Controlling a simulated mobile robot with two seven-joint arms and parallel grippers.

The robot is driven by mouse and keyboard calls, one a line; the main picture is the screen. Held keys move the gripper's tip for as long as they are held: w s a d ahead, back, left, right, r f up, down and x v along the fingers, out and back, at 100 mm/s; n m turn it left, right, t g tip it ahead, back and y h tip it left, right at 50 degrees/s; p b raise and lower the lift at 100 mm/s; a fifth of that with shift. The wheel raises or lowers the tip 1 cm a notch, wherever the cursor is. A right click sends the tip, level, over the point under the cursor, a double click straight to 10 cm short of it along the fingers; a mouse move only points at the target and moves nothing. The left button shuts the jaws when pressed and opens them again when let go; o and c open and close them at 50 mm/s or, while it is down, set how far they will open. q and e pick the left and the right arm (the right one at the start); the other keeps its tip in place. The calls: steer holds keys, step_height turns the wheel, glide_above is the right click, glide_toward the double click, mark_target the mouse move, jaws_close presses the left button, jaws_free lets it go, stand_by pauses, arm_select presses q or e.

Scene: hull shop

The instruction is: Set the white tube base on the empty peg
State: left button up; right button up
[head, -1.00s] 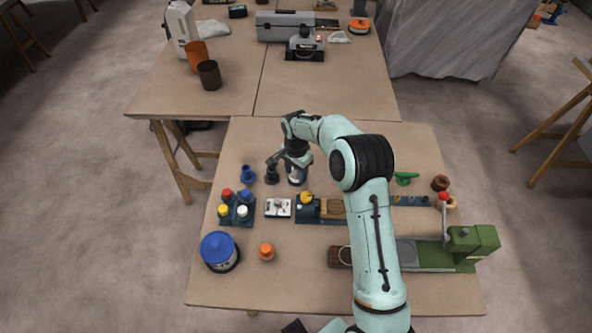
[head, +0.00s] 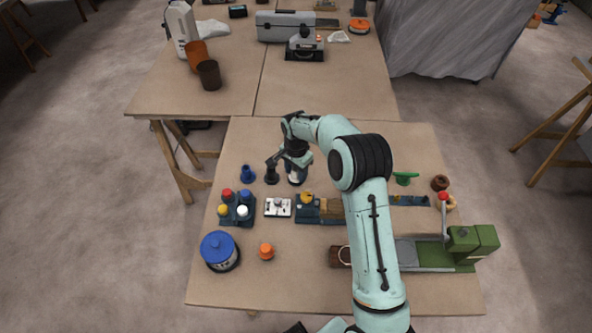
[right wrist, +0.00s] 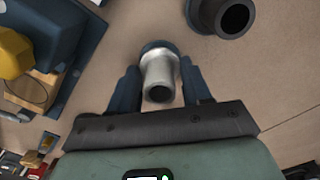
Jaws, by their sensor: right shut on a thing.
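The white tube base (right wrist: 159,74) is between the fingers of my right gripper (right wrist: 161,86). Its open dark end faces the wrist camera, and a darker blue-grey rim shows at its far end. In the head view the right gripper (head: 296,164) is over the far part of the near table. A little of the white tube base (head: 295,180) shows below it, and the rest is hidden by the gripper. I cannot tell whether it touches the table. I cannot make out which peg is empty. My left gripper is not in view.
A black flanged tube (head: 271,174) stands close left of the right gripper, with a blue one (head: 247,175) beyond it. A rack with coloured tops (head: 237,208), a white plate (head: 278,207) and a dark blue fixture (head: 307,212) lie nearer. The table's far strip is clear.

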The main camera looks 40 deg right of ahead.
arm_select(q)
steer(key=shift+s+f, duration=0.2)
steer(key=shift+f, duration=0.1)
arm_select(e)
steer(key=shift+f, duration=0.6)
steer(key=o, duration=0.8)
